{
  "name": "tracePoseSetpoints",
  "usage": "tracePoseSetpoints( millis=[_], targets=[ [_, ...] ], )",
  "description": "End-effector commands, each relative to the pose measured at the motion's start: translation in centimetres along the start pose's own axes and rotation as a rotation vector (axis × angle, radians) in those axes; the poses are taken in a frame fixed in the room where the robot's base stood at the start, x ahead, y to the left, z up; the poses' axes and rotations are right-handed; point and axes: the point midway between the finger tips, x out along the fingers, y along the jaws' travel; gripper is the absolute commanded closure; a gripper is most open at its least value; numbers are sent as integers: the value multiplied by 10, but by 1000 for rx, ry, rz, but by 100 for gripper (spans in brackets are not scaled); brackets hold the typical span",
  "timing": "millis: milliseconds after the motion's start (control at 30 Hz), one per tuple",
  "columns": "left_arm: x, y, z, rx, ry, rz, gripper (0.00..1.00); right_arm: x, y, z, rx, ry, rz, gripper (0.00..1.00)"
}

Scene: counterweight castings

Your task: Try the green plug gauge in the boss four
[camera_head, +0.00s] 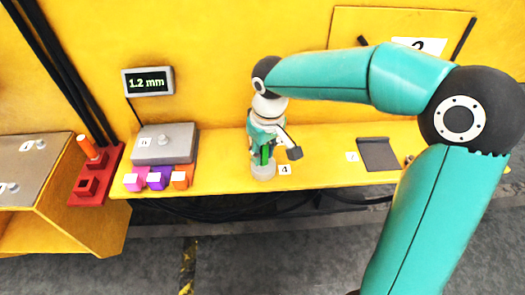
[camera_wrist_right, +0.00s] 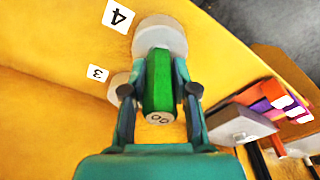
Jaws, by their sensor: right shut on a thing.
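My right gripper (camera_head: 265,150) is shut on the green plug gauge (camera_head: 264,157), with a finger on each side in the right wrist view (camera_wrist_right: 158,85). The gauge stands over boss four (camera_head: 263,171), a round grey boss beside the label 4. In the wrist view the gauge's far end meets the face of this boss (camera_wrist_right: 160,33); I cannot tell whether its tip is inside the bore. My left gripper is not in view.
A red holder (camera_head: 107,180) bears an orange gauge (camera_head: 86,146). A grey box (camera_head: 165,143) with a knob stands behind several coloured blocks (camera_head: 155,180). A display (camera_head: 148,81) reads 1.2 mm. A dark plate (camera_head: 379,154) lies right. Another boss (camera_wrist_right: 117,88) is by label 3.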

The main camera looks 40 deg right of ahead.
Motion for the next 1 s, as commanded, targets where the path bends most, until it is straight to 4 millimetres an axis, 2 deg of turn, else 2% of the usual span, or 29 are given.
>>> tracePoseSetpoints(
  millis=[233, 267, 400, 767, 867, 1000],
  targets=[
    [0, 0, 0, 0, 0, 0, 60, 1, 0, 1, 0, -3, -1, 100],
    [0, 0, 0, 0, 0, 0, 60, 1, 0, 1, 0, -3, -1, 67],
    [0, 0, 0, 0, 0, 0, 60, 1, 0, 0, 0, -2, 0, 44],
    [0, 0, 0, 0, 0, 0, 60, -1, 0, 0, 0, -1, 0, 43],
    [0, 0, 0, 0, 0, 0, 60, -8, 0, 0, 0, 0, 0, 43],
    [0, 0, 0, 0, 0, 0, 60, -29, 0, -1, 0, 4, -1, 43]
  ],
)
